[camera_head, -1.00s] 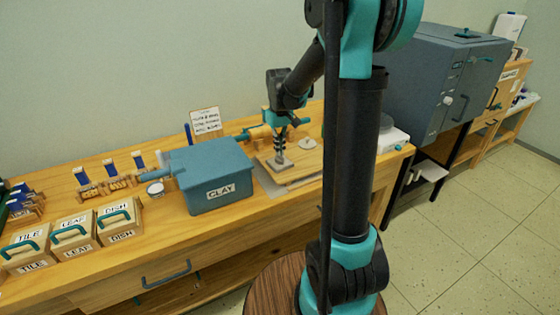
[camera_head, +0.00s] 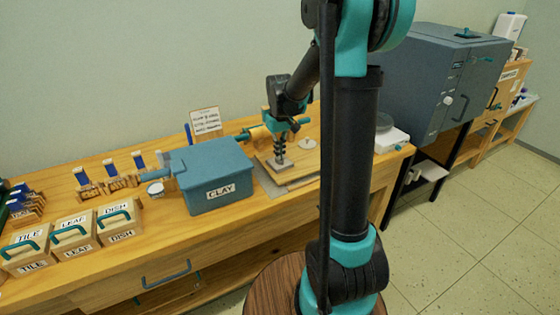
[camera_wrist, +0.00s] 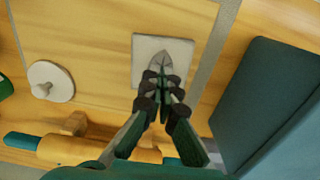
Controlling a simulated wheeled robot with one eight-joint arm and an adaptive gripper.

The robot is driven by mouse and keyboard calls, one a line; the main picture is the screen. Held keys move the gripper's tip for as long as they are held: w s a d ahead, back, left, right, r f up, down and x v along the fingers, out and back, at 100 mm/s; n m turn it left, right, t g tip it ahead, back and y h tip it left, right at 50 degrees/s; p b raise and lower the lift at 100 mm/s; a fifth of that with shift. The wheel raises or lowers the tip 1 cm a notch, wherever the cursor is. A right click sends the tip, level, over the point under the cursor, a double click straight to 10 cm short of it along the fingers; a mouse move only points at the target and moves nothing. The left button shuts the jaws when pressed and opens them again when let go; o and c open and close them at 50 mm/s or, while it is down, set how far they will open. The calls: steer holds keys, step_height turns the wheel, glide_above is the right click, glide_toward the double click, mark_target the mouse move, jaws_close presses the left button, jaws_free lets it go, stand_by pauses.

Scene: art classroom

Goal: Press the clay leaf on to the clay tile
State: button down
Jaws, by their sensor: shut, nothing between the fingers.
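The pale square clay tile (camera_wrist: 143,50) lies on the wooden board in the wrist view. The grey clay leaf (camera_wrist: 160,60) lies on the tile, its tip pointing away from my gripper. My gripper (camera_wrist: 164,78) is shut and empty, its fingertips over the leaf's near end and hiding part of it. I cannot tell for certain whether the tips touch the leaf. In the head view my gripper (camera_head: 281,161) points down at the tile (camera_head: 285,166), and the leaf cannot be made out there.
A round pale disc with a knob (camera_wrist: 50,82) lies on the board (camera_wrist: 95,85) beside the tile. A rolling pin (camera_wrist: 80,150) lies near my gripper. The blue clay box (camera_head: 217,185) stands left of the board in the head view. A kiln (camera_head: 440,80) stands right.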

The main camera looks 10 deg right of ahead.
step_height(320, 180, up, 9)
stand_by(0.9)
steer(key=s+d+f+m+t, duration=0.1)
steer(key=s+d+f+t, duration=0.1)
steer(key=s+f, duration=0.4)
steer(key=s+d+f+m+t, duration=0.2)
steer(key=s+f, duration=0.5)
steer(key=s, duration=0.9)
steer(key=shift+f+m, duration=0.25)
steer(key=shift+m, duration=0.05)
steer(key=w+a+r+m+g, duration=0.1)
steer(key=w+r, duration=0.3)
steer(key=w, duration=0.3)
steer(key=w+a+r+m+g, duration=0.1)
steer(key=w+a+r+g, duration=0.1)
steer(key=w+r, duration=0.45)
steer(key=w+a+r+g, duration=0.1)
steer(key=w+r, duration=0.1)
steer(key=w, duration=0.6)
steer(key=shift+w+f, duration=0.15)
steer(key=shift+f, duration=1.4)
steer(key=shift+w+f, duration=0.1)
steer(key=shift+f, duration=1.45)
